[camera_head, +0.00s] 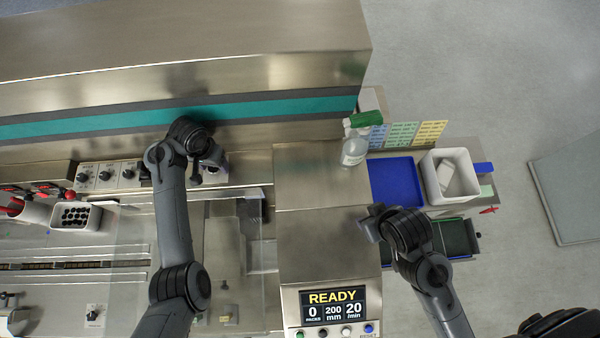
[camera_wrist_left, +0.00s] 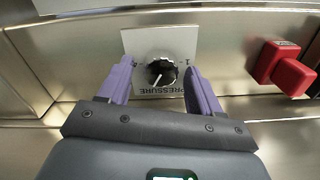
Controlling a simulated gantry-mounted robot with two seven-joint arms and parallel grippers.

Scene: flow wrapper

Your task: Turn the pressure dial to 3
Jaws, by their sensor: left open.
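The pressure dial (camera_wrist_left: 160,73) is a black round knob on a white plate marked PRESSURE, upside down in the left wrist view. Its white pointer line slants to the lower left of that picture. A "1" shows at the plate's right; the other figures are too small or hidden to read. My left gripper (camera_wrist_left: 158,67) is open, with one purple finger on each side of the dial and the knob between and ahead of the tips. I cannot tell whether they touch it. In the head view my left gripper (camera_head: 208,173) is at the machine's front panel, largely hiding the dial. My right gripper (camera_head: 373,222) hangs over the machine's right edge.
A red block-shaped part (camera_wrist_left: 281,68) sits right of the dial in the wrist view. Several other dials (camera_head: 105,175) line the panel to the left. A spray bottle (camera_head: 354,148), blue tray (camera_head: 392,182) and white bin (camera_head: 450,176) stand at right. The display (camera_head: 333,306) reads READY.

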